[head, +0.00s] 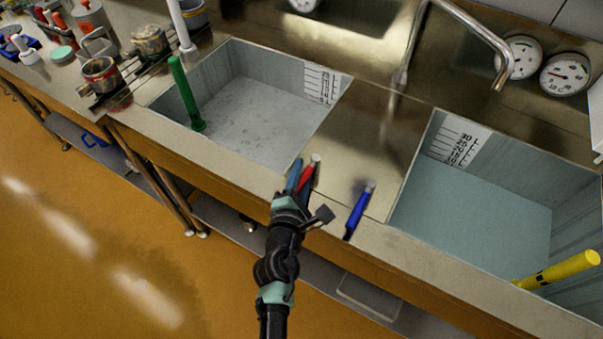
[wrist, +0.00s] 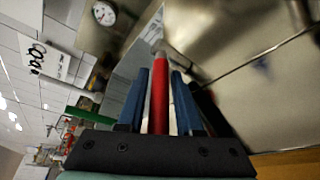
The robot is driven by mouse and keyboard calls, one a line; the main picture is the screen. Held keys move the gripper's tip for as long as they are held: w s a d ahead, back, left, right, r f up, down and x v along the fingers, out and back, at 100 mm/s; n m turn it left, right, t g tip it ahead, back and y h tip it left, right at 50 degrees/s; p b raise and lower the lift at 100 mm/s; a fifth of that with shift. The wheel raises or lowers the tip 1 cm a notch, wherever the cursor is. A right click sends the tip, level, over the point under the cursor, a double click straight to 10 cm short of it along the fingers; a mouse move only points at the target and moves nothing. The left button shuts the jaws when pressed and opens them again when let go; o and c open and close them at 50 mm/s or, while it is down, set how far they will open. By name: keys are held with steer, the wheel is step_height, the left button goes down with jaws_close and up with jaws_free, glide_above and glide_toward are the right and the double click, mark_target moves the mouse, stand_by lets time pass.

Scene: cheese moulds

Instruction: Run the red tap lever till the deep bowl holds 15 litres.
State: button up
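The red tap lever (head: 307,177) stands at the counter's front edge between the two bowls. My gripper (head: 299,181) is at the lever. In the wrist view the red lever (wrist: 159,95) stands between my two blue fingers (wrist: 159,85), with narrow gaps seen on both sides. The right bowl (head: 580,265) has a wall scale with 30 at its top and a smooth bluish surface inside, perhaps water. The left bowl (head: 262,62) shows a grey floor and its own scale (head: 321,83). I cannot tell for sure which is the deep bowl.
A blue lever (head: 359,209) stands right of the red one. The spout (head: 487,42) hangs near the right bowl. A green pipe (head: 186,95) stands in the left bowl, a yellow one (head: 560,270) leans in the right. Dials (head: 564,75) line the back; pots (head: 101,75) stand left.

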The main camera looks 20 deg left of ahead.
jaws_close()
stand_by(1.4)
